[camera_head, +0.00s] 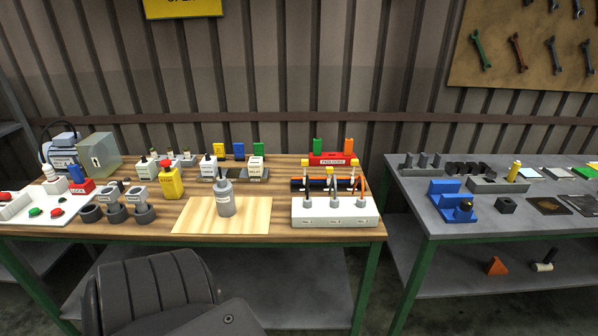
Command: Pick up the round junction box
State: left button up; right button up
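I cannot tell for sure which thing is the round junction box. Several dark grey round, hollow pieces stand in a row at the front left of the wooden table: a left one (91,213), a middle one (117,213) and a right one (145,214). Grey labelled parts sit behind or on them.
A white block with three gauge-like posts (334,219) stands right of the board. A yellow bottle (171,183) stands behind the round pieces. A grey table (470,228) with blue parts is at the right.

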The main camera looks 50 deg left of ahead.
aim_at(224, 198)
jog(key=z, duration=0.4)
jog(key=i, duration=1.05)
jog(key=u, duration=2.4)
jog(key=i, duration=0.2)
jog(key=z, duration=0.25)
